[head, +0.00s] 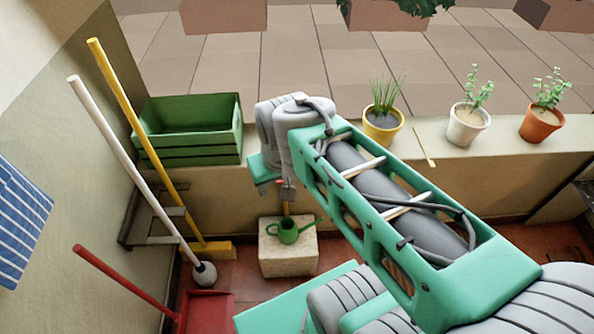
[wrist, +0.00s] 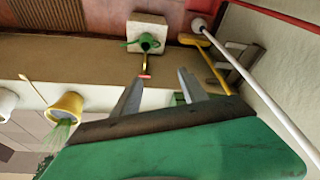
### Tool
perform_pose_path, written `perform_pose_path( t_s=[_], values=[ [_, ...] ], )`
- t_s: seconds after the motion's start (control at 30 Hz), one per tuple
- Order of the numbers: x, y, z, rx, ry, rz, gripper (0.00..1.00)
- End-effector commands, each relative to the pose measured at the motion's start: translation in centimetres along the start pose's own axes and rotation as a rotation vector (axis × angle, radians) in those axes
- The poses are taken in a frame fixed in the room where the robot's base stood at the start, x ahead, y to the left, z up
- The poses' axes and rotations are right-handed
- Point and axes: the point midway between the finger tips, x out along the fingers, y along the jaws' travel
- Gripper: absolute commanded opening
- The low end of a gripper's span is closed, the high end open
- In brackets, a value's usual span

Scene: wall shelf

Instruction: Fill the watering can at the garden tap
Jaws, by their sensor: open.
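The green watering can (head: 288,233) stands upright on a pale stone block (head: 289,264) by the low wall. In the wrist view the can (wrist: 149,42) shows beyond the tap. The brass tap (wrist: 146,62) has a red handle (wrist: 144,76) and sits over the can. In the head view its brass part (head: 285,208) shows just above the can, with the rest mostly hidden by my gripper. My gripper (wrist: 159,85) is open and empty, its fingers spread above and near the tap handle, apart from the can. No water is visible.
A green crate (head: 190,151) and potted plants, including a yellow pot (head: 383,128), stand on the wall ledge. A yellow-handled broom (head: 150,135) and a white pole (head: 130,165) lean at left. A red dustpan (head: 207,308) lies on the floor.

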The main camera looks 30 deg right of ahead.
Motion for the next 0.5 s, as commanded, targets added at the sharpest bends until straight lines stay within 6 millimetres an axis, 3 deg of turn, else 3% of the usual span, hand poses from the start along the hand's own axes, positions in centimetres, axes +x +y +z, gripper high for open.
perform_pose_path(
  t_s=[0.03, 0.3, 0.4, 0.5],
  values=[
    [4.6, 0.5, -0.6, 0.026, -0.002, 0.008, 0.56],
    [24.9, 7.2, -9.3, 0.266, 0.062, 0.091, 0.78],
    [29.7, 9.2, -11.1, 0.321, 0.084, 0.112, 0.78],
    [31.9, 10.2, -12.1, 0.349, 0.097, 0.124, 0.78]
  ],
)
